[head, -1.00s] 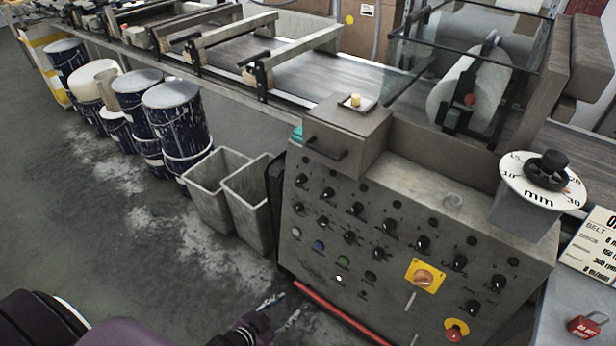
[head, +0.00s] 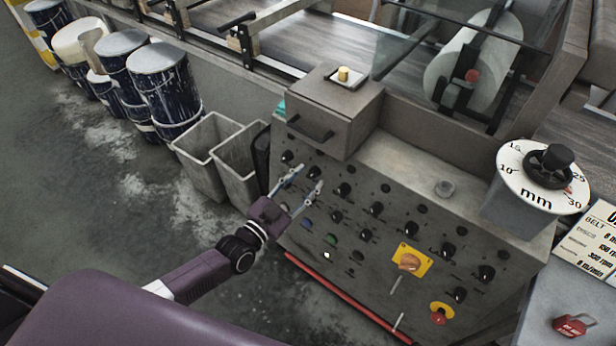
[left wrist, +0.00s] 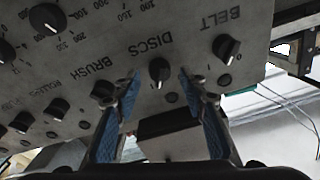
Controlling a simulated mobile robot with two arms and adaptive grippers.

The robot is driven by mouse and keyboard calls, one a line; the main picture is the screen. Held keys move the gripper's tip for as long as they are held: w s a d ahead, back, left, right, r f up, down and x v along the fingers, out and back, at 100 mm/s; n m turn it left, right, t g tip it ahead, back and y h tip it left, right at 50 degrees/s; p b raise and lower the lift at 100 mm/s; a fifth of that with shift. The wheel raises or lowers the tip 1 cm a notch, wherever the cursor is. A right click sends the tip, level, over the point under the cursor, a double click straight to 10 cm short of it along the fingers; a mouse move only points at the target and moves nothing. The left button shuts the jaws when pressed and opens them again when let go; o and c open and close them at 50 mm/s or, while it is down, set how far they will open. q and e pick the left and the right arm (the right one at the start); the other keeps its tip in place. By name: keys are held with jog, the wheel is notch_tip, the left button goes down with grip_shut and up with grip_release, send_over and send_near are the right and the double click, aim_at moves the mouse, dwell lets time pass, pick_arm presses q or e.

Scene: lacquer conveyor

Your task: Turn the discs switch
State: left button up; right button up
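The discs switch (left wrist: 158,70) is a small black knob with a white mark, beside the printed word DISCS, which appears upside down in the left wrist view. My left gripper (left wrist: 160,77) is open, with one blue-padded finger on each side of this knob. Both fingers look apart from it. In the head view my left gripper (head: 308,177) is at the upper left of the grey control panel (head: 375,270), fingers pointing at the top row of knobs. My right gripper is not in view.
The belt switch (left wrist: 226,47) and brush switch (left wrist: 103,90) flank the discs switch. A grey box with a handle (head: 335,105) juts out above the panel. Bins (head: 205,165) stand left of it.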

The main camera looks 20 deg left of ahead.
pick_arm(q)
jog(key=shift+w+d, duration=0.2)
jog(key=shift+w, duration=0.35)
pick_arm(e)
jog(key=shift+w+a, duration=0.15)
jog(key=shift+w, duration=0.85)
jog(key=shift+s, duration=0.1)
pick_arm(q)
grip_shut()
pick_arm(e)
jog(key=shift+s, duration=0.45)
